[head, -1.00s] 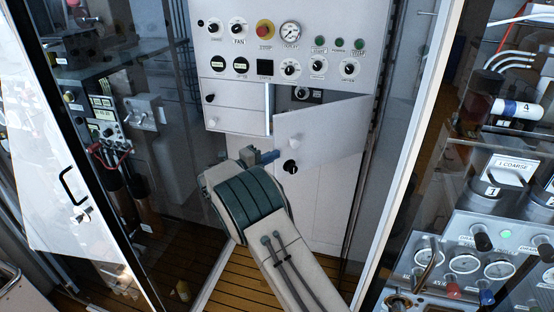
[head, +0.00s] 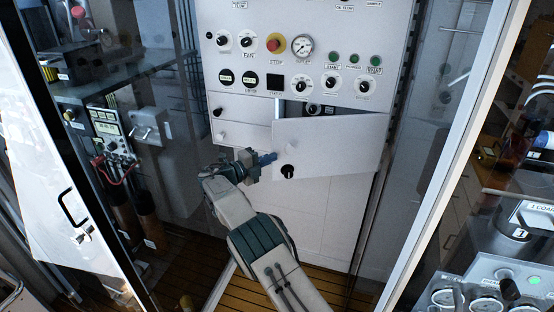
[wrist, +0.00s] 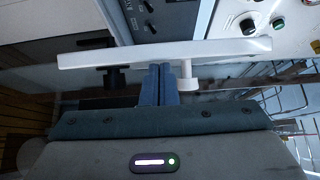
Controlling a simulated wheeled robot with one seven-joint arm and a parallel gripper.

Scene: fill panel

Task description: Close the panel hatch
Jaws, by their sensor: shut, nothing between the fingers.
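The panel hatch (head: 330,145) is a white door in the lower part of the white control panel. It stands ajar, with a dark opening (head: 318,107) showing above it and its left edge swung out. A black knob (head: 288,172) is on its front. My gripper (head: 268,158) is at the hatch's left edge, fingers pointing at its front face. In the wrist view the shut blue fingers (wrist: 158,80) are between the black knob (wrist: 115,77) and a white knob (wrist: 187,78). The tips are at the white slab (wrist: 165,53); I cannot tell whether they touch it.
Above the hatch are dials, a red stop button (head: 276,44) and a gauge (head: 303,45). A closed white compartment (head: 240,135) is left of the hatch. Glass doors with frames stand on both sides; the right frame (head: 440,150) is close to my arm's space.

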